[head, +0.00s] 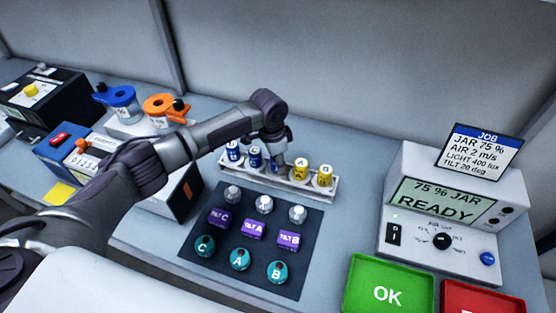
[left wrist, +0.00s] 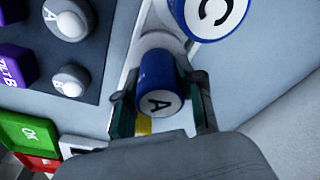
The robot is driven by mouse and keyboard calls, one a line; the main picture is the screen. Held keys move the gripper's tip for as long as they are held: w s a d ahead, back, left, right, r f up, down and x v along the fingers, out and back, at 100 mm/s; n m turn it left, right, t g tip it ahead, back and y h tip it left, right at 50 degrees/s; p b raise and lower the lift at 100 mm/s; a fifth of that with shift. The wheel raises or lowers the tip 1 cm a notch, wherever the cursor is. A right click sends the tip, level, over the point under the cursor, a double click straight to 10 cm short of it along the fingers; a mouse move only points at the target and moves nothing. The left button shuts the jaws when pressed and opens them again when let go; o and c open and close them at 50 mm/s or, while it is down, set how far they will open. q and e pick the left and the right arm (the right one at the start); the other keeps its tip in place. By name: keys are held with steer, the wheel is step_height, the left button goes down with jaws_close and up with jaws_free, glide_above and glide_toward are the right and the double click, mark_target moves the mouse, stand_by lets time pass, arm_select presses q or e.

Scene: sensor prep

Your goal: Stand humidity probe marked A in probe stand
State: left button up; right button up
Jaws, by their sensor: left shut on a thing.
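My left gripper (head: 279,160) is over the middle of a long white rack (head: 328,194) in the head view. In the left wrist view its fingers (left wrist: 165,110) are shut around a blue cylinder marked A (left wrist: 155,85), label towards the camera. A second blue cylinder, marked C (left wrist: 213,12), is beside it, apart from the fingers. In the head view, blue cylinders (head: 255,157) stand left of the gripper and yellow cylinders (head: 300,169) right of it. I cannot tell whether the held cylinder touches the rack. My right gripper is not in view.
A dark mat (head: 222,268) in front holds white domes, purple TILT blocks and teal pieces. A meter (head: 445,225) reading 75 % JAR READY stands right, with a green OK tray (head: 388,270) in front. Blue (head: 121,96) and orange (head: 160,104) lidded jars stand at the back left.

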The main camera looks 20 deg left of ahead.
arm_select(q)
steer(key=shift+f, duration=0.15)
steer(key=o, duration=1.5)
step_height(320, 180, up, 8)
steer(key=p, duration=0.8)
